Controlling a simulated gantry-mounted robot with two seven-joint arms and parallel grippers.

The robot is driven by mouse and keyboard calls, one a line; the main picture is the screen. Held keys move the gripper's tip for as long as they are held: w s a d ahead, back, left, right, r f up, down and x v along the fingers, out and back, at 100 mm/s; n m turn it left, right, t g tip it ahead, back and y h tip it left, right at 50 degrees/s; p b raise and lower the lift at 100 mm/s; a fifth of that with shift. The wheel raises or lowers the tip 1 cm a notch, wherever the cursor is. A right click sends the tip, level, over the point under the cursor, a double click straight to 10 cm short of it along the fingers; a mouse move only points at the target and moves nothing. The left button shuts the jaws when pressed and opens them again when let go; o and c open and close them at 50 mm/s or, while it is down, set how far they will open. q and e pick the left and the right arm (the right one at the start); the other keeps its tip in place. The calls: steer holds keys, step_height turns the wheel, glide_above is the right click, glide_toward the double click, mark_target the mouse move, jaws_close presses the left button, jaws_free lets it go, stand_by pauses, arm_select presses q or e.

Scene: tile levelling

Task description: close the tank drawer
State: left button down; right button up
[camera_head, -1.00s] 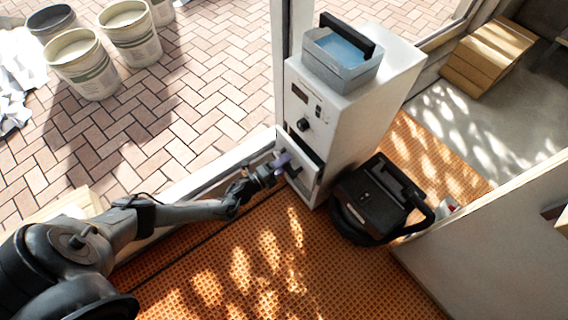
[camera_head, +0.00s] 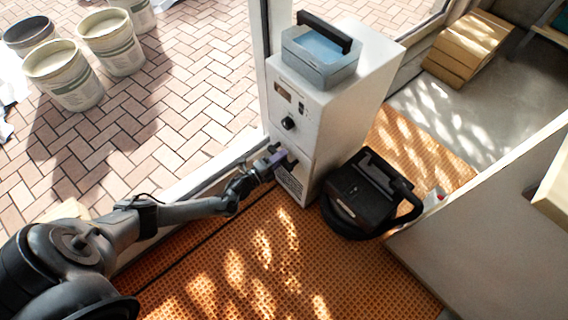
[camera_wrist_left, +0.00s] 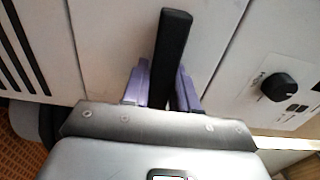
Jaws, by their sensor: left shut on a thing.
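The tank drawer (camera_head: 294,160) is in the lower front of the white cabinet (camera_head: 335,105); its front looks about flush with the cabinet face in the head view. The wrist view shows the drawer front (camera_wrist_left: 105,40) close up, with a black bar handle (camera_wrist_left: 172,45) standing out. My left gripper (camera_head: 277,158) is at the drawer. Its purple fingers (camera_wrist_left: 162,85) are on both sides of the handle, shut on it. My right gripper is not in view.
A grey-blue box with a black handle (camera_head: 318,72) sits on top of the cabinet. A black machine (camera_head: 365,195) stands on the orange mat close to the cabinet's right. Pale buckets (camera_head: 65,80) stand on the brick paving at the upper left.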

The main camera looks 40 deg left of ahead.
arm_select(q)
steer(key=shift+s+f, duration=0.1)
steer(key=c, duration=1.2)
jaws_free()
steer(key=shift+c, duration=0.2)
steer(key=shift+o, duration=1.1)
steer(key=shift+w, duration=0.25)
steer(key=shift+o, duration=0.3)
steer(key=shift+w, duration=0.15)
steer(key=shift+s, duration=0.2)
steer(key=shift+s+p, duration=0.45)
steer(key=shift+s, duration=0.2)
steer(key=s+a+p, duration=0.1)
steer(key=s+p, duration=0.2)
steer(key=s, duration=0.6)
steer(key=shift+a+p, duration=0.2)
steer(key=shift+p, duration=0.1)
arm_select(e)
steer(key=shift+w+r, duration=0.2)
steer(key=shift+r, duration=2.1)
